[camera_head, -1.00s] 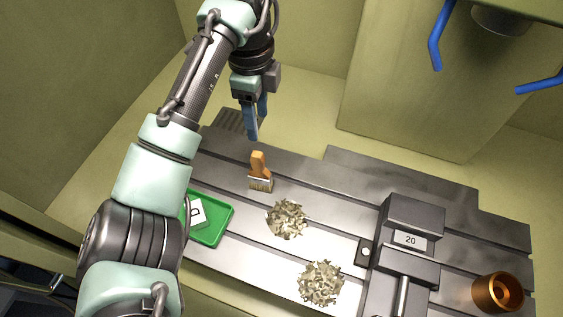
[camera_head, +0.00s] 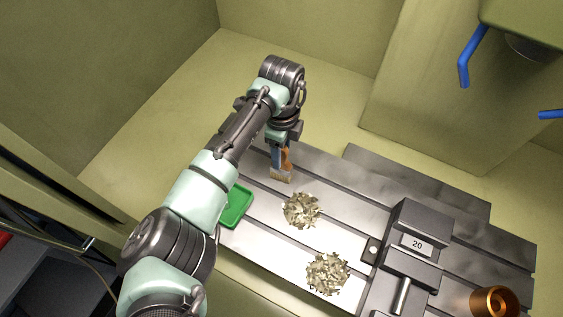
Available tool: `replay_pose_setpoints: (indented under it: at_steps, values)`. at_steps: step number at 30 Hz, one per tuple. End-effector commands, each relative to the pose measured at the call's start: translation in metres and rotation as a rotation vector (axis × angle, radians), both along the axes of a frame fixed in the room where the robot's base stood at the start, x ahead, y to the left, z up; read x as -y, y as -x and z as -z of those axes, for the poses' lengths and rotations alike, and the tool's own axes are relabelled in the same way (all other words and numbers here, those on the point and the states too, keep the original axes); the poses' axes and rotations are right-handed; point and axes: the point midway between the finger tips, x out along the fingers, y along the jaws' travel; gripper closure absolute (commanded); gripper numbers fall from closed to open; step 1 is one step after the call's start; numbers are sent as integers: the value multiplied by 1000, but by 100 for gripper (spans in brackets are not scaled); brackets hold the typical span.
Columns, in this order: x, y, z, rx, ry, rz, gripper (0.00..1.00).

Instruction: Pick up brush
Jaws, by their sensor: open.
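The brush (camera_head: 281,177) lies on the slotted grey metal table, with its pale bristles toward the front and its orange handle toward the back. My gripper (camera_head: 281,166) is at the brush's handle, with its blue fingers pointing down. The fingers are open. A finger partly covers the handle, and I cannot tell whether they touch it.
A green tray (camera_head: 246,207) is left of the brush, partly behind my arm. Two piles of metal chips (camera_head: 301,210) (camera_head: 328,273) lie to the right and front. A grey vise (camera_head: 420,222) marked 20 and a copper ring (camera_head: 494,301) stand farther right.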

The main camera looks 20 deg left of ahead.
Motion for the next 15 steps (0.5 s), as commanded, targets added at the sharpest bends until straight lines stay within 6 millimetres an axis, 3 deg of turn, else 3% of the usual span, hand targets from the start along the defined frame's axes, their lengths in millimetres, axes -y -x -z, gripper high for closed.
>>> replay_pose_setpoints:
  at_steps: [7,15]
  values:
    - [0,0,2,1,0,1,43]
    - [0,-1,2,2,0,0,91]
